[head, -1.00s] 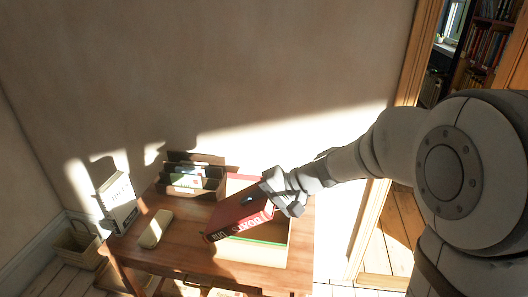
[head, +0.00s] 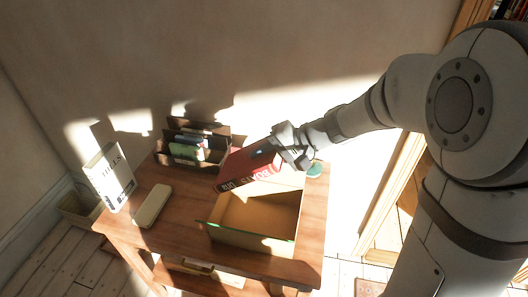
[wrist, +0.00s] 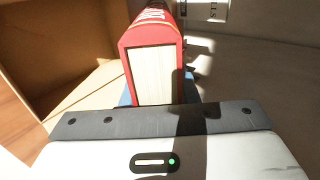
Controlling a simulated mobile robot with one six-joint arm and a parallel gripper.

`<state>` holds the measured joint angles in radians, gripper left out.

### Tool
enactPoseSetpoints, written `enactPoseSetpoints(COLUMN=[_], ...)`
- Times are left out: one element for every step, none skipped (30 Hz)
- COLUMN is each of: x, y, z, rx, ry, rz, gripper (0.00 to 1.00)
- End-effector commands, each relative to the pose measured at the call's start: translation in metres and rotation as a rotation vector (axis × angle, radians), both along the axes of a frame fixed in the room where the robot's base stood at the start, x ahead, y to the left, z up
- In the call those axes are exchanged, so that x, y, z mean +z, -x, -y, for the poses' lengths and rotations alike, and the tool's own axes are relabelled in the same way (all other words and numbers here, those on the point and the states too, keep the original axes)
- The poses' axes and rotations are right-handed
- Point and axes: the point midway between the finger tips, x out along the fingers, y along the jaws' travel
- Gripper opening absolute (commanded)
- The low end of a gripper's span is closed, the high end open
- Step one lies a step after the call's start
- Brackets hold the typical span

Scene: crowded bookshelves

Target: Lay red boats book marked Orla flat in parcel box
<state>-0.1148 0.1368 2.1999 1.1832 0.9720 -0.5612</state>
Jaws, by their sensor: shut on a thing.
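The red boats book (head: 250,169) is held by my gripper (head: 284,152) above the table, over the back edge of the parcel box. Its spine faces the camera, with pale lettering that reads BOATS; I cannot read the name Orla. In the wrist view the red book (wrist: 150,38) shows its page edges, with my gripper (wrist: 160,105) shut on it. The open cardboard parcel box (head: 226,238) stands on the table and its visible inside looks empty. The box wall also shows at left in the wrist view (wrist: 60,40).
The wooden table (head: 165,232) carries a desk organiser (head: 182,157) with several items at the back, a pale oblong case (head: 152,206) and a white upright book (head: 110,180) at left. A small green round thing (head: 315,170) lies behind the box. A basket (head: 80,208) stands left of the table.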

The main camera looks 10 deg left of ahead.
Motion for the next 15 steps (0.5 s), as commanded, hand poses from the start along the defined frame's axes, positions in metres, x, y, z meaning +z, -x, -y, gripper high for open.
enactPoseSetpoints(x=[-0.007, -0.010, -0.014, -0.017, -0.020, -0.024, -0.027, -0.030, -0.033, -0.036, -0.039, -0.043, -0.046, -0.049, -0.052], y=[0.000, -0.001, -0.001, -0.001, -0.001, -0.001, -0.001, -0.001, -0.001, -0.001, -0.001, -0.001, -0.001, -0.001, -0.001], z=[0.001, 0.001, 0.002, 0.002, 0.002, 0.002, 0.002, 0.002, 0.002, 0.003, 0.003, 0.003, 0.003, 0.003, 0.003], rx=[-0.002, -0.002, -0.003, -0.004, -0.004, -0.006, -0.006, -0.006, -0.006, -0.006, -0.006, -0.006, -0.006, -0.006, -0.006], ry=[-0.001, -0.001, -0.001, -0.001, -0.001, -0.001, -0.001, -0.001, -0.001, -0.001, -0.001, -0.001, -0.001, -0.001, -0.001], rz=[0.001, 0.001, 0.001, 0.000, 0.000, -0.001, -0.001, -0.001, -0.001, -0.001, -0.001, -0.001, -0.001, -0.001, -0.001], gripper=[0.00, 0.00, 0.00, 0.00, 0.00, 0.00, 0.00, 0.00, 0.00, 0.00, 0.00, 0.00, 0.00, 0.00, 0.00])
